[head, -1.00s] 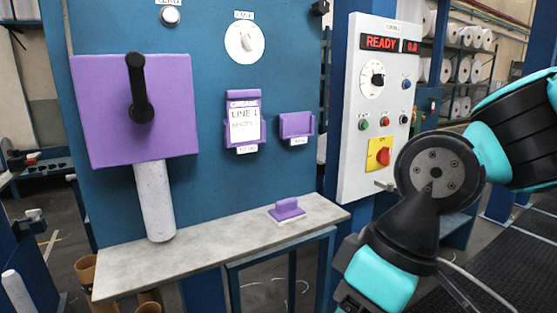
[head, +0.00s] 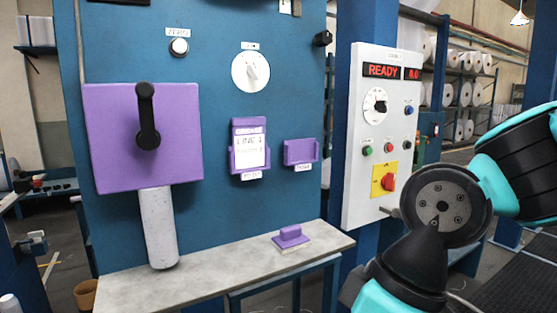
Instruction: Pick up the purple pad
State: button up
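The purple pad (head: 290,237) lies on the right part of the grey shelf (head: 200,282). It is a small purple block with a raised grip on top and a pale layer underneath. My arm shows at the right, to the right of the pad and apart from it. My gripper is outside the picture, so its fingers cannot be seen.
Above the shelf, a blue panel carries a purple box with a black handle (head: 147,115), a purple card holder (head: 249,146) and an empty-looking purple holder (head: 300,151). A white control box (head: 382,140) reads READY. A pale cylinder (head: 157,228) stands at the shelf's left. The shelf's middle is clear.

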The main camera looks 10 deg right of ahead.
aim_at(290, 239)
jog(key=z, duration=0.8)
jog(key=i, duration=0.3)
jog(key=u, duration=1.7)
jog(key=i, duration=0.5)
jog(key=u, duration=0.05)
